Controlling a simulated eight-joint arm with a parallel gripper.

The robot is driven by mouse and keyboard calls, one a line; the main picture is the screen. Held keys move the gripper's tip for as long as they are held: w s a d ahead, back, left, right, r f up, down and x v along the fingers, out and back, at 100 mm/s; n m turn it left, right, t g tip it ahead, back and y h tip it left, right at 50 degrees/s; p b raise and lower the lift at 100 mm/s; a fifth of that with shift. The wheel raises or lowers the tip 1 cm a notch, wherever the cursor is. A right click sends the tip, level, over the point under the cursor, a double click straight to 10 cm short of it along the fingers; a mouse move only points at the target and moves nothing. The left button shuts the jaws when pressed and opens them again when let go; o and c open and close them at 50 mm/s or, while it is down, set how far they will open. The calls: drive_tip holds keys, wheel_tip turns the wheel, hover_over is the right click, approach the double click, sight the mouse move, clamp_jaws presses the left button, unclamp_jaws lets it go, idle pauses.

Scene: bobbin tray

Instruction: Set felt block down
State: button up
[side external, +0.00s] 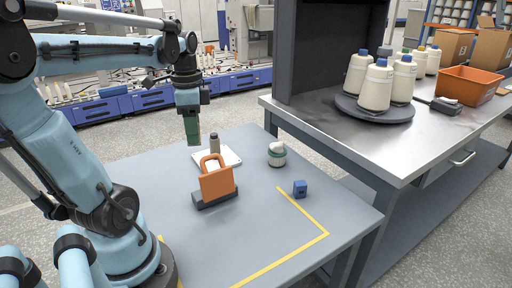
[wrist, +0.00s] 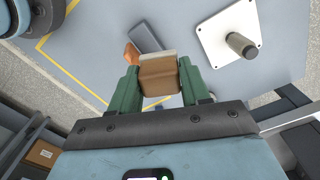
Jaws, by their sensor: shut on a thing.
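My gripper (wrist: 158,85) is shut on a brown block with a pale strip along its far edge, the felt block (wrist: 158,78), held between its green fingers. In the side view my gripper (side external: 192,136) points down above the grey-blue table (side external: 245,238), with clear air under it. The block cannot be made out there behind the fingers. The gripper is behind an orange piece with a loop handle (side external: 217,184) on a dark grey base (side external: 214,198), and near a white plate (side external: 229,157) with a grey post (side external: 214,144).
A white jar with a green band (side external: 277,155) and a blue cube (side external: 300,188) stand on the table's right side. Yellow tape (side external: 310,243) marks a corner of bare table at the front. A steel bench (side external: 375,139) with white bobbins (side external: 375,86) stands at right.

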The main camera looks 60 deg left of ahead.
drive_tip(key=w+d+m, duration=0.4)
drive_tip(key=w+d, duration=0.9)
drive_tip(key=d, duration=0.2)
drive_tip(key=a+f, duration=0.4)
drive_tip(key=w+a+f, duration=0.1)
drive_tip(key=a+f, duration=0.7)
drive_tip(key=shift+w+f, duration=0.2)
drive_tip(key=shift+f, duration=2.05)
drive_tip(key=shift+f, duration=0.1)
drive_tip(key=o, duration=1)
drive_tip(key=shift+o, duration=0.2)
